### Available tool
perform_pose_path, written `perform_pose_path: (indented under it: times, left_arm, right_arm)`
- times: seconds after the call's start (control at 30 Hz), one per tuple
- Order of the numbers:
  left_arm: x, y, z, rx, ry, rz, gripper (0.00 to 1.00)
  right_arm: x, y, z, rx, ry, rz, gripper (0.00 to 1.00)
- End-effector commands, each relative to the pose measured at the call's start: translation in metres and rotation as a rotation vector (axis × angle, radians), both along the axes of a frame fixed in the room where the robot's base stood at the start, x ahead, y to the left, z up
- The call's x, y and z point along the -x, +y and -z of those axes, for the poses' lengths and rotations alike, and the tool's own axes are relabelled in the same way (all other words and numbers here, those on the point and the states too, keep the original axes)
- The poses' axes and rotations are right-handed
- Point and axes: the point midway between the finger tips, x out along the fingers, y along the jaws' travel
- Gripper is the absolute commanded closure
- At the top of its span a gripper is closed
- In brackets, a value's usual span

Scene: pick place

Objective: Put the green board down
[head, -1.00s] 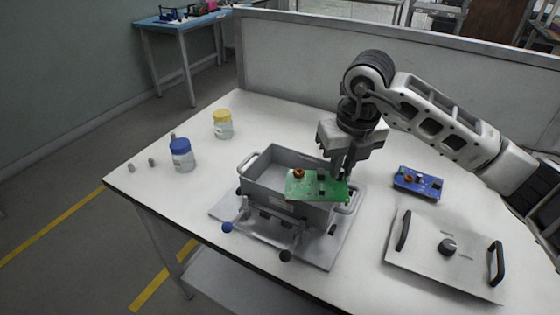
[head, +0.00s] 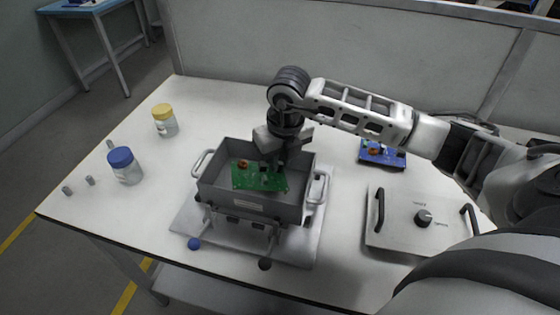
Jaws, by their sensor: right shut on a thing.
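The green board (head: 246,182) is a flat circuit board with a copper-coloured coil near its left end. It shows within the opening of the grey metal box (head: 240,206). My right gripper (head: 272,170) points down over the board's right part and is shut on it. I cannot tell whether the board touches the box floor. The fingertips are partly hidden against dark parts of the board. My left gripper is not in view.
A blue board (head: 381,154) lies behind a grey lid (head: 400,232) with black handles at right. A blue-capped jar (head: 125,166) and a yellow-capped jar (head: 165,121) stand at left, near small grey pegs (head: 90,181). The box sits on a grey base plate (head: 305,245).

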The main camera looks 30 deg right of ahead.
Motion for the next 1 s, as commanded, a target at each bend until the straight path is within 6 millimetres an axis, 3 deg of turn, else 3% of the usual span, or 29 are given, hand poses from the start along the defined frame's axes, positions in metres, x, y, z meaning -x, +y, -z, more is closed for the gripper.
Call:
perform_pose_path:
  times: [0.03, 0.23, 0.27, 0.33, 0.73, 1.0]
  left_arm:
    - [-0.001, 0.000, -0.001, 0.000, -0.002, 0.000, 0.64]
    - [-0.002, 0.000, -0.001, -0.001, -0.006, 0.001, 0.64]
    - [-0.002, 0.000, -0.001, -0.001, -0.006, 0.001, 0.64]
    - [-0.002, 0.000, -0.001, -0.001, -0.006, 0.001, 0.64]
    - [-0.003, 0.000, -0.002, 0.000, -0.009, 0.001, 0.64]
    - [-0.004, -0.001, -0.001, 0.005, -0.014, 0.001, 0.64]
  right_arm:
    - [0.003, 0.000, 0.010, 0.004, 0.012, -0.003, 1.00]
    - [0.002, 0.001, 0.012, 0.002, 0.008, -0.004, 1.00]
    - [0.002, 0.001, 0.012, 0.003, 0.009, -0.004, 0.81]
    - [0.002, 0.001, 0.012, 0.003, 0.008, -0.004, 0.65]
    - [0.002, 0.000, 0.001, 0.003, 0.003, -0.002, 0.65]
    - [0.009, 0.000, -0.052, 0.003, -0.002, -0.002, 0.65]
